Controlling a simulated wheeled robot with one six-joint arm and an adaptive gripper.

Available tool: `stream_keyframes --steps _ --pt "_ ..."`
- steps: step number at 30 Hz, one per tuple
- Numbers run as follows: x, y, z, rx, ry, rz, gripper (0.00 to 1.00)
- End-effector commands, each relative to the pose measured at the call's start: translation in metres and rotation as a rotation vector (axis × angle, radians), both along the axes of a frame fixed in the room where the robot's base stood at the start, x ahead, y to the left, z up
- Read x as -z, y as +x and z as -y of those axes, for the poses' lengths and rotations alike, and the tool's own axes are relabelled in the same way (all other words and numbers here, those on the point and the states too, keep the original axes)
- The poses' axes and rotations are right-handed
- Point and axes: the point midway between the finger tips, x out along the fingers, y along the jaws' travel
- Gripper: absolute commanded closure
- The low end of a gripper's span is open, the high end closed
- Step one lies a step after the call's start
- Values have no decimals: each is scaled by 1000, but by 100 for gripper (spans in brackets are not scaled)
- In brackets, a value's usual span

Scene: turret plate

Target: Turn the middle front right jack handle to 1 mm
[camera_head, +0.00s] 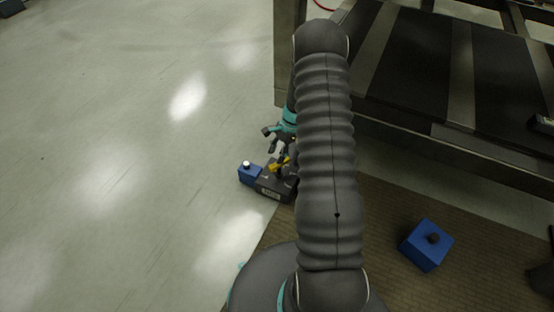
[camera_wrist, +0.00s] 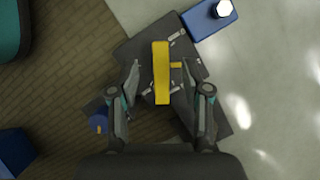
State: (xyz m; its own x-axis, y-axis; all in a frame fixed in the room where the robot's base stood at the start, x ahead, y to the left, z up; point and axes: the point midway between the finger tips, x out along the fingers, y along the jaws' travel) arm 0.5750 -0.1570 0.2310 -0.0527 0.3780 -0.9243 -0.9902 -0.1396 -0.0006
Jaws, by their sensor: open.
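A yellow handle (camera_wrist: 161,72) stands on a dark jack body (camera_wrist: 140,50) in the wrist view, running up and down the picture between my fingers. My gripper (camera_wrist: 162,75) is open, with one finger on each side of the handle and a gap on both sides. In the head view the yellow handle (camera_head: 279,164) and dark jack (camera_head: 272,187) show just left of my arm, with my gripper (camera_head: 275,143) above them. My arm hides part of the jack there. No scale reading can be made out.
A blue block with a white knob (camera_wrist: 210,16) adjoins the jack. Another blue box (camera_head: 426,244) sits on the brown mat (camera_head: 385,195) to the right. A large metal frame (camera_head: 420,130) stands behind, close to my arm. Bare floor lies open at the left.

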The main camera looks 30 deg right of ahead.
Motion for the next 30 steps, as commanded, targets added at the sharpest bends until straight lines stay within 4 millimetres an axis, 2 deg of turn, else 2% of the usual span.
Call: stream_keyframes --steps 3,10,30 --pt "-22 0 0 2 -1 2 52" --pt "-44 -1 0 1 0 -1 52" --pt "-48 -1 0 -16 2 5 52"
